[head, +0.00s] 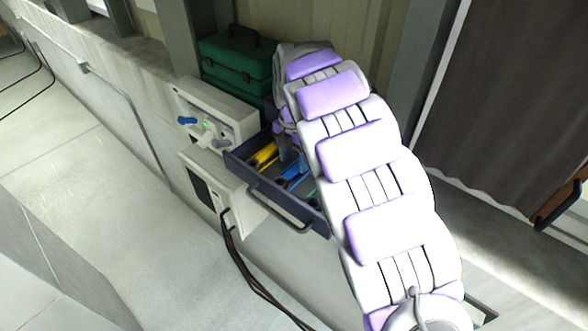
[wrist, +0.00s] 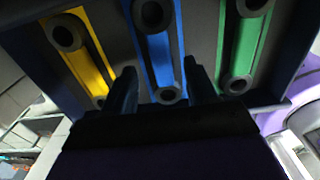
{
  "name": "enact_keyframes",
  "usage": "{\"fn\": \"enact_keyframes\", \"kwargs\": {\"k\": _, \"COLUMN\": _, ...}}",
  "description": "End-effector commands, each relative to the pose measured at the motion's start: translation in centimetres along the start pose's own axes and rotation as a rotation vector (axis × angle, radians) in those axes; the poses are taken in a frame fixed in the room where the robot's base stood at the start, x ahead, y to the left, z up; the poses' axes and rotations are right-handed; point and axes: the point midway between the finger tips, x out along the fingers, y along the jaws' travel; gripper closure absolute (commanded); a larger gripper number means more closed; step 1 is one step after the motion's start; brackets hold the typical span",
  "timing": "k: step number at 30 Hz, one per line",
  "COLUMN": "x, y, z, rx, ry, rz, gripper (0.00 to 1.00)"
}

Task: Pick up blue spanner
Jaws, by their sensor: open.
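The blue spanner (wrist: 160,50) lies in an open drawer (head: 310,220), between a yellow spanner (wrist: 86,50) and a green spanner (wrist: 245,45). In the head view the blue spanner (head: 292,178) shows partly, with my arm covering the drawer's right side. My gripper (wrist: 157,82) is open in the wrist view, one dark finger on each side of the blue spanner's near end. It is not closed on the spanner. Whether the fingers touch it I cannot tell. In the head view my gripper (head: 291,158) reaches down into the drawer.
A green toolbox (head: 236,62) stands behind the drawer. Dark cables (head: 240,260) hang below the drawer. A dark curtain (head: 505,100) is at right. The floor at left is clear.

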Motion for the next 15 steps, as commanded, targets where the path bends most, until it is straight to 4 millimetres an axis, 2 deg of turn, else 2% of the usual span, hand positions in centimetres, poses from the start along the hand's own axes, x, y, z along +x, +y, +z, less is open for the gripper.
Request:
{"fn": "enact_keyframes", "kwargs": {"k": 3, "x": 1.8, "y": -0.1, "z": -0.1, "rx": 0.002, "ry": 0.004, "rz": -0.006, "gripper": 0.43}}
{"fn": "enact_keyframes", "kwargs": {"k": 6, "x": 2.7, "y": -0.1, "z": -0.1, "rx": 0.0, "ry": 0.003, "rz": -0.004, "gripper": 0.43}}
{"fn": "enact_keyframes", "kwargs": {"k": 12, "x": 2.7, "y": -0.1, "z": -0.1, "rx": 0.0, "ry": 0.001, "rz": -0.002, "gripper": 0.43}}
{"fn": "enact_keyframes", "kwargs": {"k": 15, "x": 2.7, "y": 0.0, "z": -0.1, "rx": 0.0, "ry": 0.001, "rz": -0.002, "gripper": 0.51}}
